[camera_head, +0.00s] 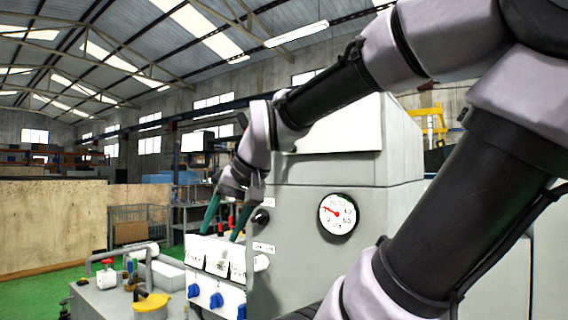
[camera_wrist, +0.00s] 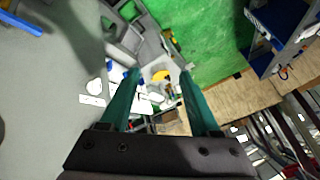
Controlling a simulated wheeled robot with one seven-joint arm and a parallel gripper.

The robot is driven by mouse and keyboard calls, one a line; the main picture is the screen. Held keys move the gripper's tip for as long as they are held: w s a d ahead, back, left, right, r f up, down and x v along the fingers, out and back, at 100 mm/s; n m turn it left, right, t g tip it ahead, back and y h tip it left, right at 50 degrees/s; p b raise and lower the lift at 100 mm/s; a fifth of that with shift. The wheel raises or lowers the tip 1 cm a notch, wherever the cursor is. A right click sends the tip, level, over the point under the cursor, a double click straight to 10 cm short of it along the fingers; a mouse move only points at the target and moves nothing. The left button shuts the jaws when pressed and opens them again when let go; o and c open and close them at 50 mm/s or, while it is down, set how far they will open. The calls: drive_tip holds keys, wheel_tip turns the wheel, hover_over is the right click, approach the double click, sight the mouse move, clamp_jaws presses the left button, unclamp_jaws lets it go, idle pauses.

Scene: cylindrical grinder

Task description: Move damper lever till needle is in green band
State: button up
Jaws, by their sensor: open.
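My gripper (camera_head: 221,234) is open, with two teal fingers pointing down in front of the grey machine cabinet (camera_head: 300,265). In the wrist view the gripper (camera_wrist: 159,76) shows nothing between its fingers but background further off. A round white gauge (camera_head: 337,213) sits on the cabinet front, right of my gripper. Its red needle points to the upper left; I cannot make out a green band. A black knob or lever (camera_head: 261,216) is on the cabinet between gripper and gauge. I cannot tell whether it is the damper lever. Small red-topped parts (camera_head: 232,222) show by the fingers.
A white panel (camera_head: 215,265) with several blue knobs (camera_head: 216,300) lies below my gripper. At lower left are a yellow cap (camera_head: 151,301), a red valve handle (camera_head: 107,262) and grey pipes. A wooden partition (camera_head: 60,225) stands behind. Green floor (camera_wrist: 205,45) is open beyond.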

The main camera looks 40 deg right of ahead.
drive_tip(key=w+d+r+n+g+h, duration=0.1)
drive_tip(key=w+d+r+g+h, duration=0.25)
drive_tip(key=d+h, duration=0.2)
drive_tip(key=m+t+h, duration=0.3)
drive_tip(key=m+h, duration=0.2)
drive_tip(key=h, duration=0.8)
approach(239, 119)
drive_tip(key=x, duration=1.1)
drive_tip(key=shift+s, duration=0.1)
clamp_jaws()
